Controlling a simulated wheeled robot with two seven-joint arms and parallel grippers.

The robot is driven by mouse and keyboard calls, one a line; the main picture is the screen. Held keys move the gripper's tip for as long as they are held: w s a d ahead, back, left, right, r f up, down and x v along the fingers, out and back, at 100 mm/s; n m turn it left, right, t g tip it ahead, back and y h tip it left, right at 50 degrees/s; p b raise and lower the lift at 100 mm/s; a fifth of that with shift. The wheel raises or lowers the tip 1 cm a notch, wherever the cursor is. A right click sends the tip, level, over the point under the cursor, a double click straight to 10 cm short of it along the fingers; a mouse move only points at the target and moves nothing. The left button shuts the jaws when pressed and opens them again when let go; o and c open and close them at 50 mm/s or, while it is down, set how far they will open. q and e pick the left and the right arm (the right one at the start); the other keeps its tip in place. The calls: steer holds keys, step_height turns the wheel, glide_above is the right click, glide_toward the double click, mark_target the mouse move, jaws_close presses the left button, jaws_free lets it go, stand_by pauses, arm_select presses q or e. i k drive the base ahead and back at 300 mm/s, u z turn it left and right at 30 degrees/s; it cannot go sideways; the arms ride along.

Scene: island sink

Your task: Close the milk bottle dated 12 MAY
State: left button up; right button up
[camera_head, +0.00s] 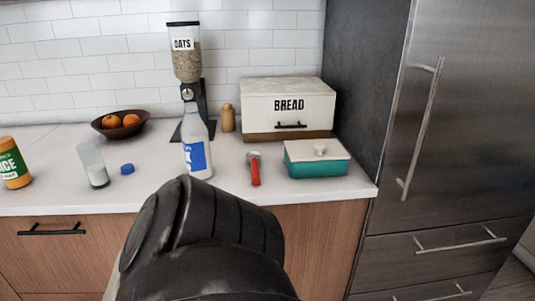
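A milk bottle (197,154) with a blue and white label stands upright on the white counter, near its middle. Its neck shows in front of the oats dispenser, and no cap can be made out on it. The date on the label is too small to read. A small blue cap (127,169) lies on the counter to the left of the bottle, apart from it. A dark, rounded arm part of mine fills the lower middle of the view, in front of the counter edge. Neither of my grippers' fingers shows.
A glass (94,165) with some white liquid and a juice bottle (12,163) stand left of the cap. Behind are a fruit bowl (120,130), oats dispenser (186,62) and bread box (290,102).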

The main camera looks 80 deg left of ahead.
mark_target(195, 136)
steer(key=z, duration=0.45)
steer(key=k, duration=1.75)
steer(key=u, duration=2.4)
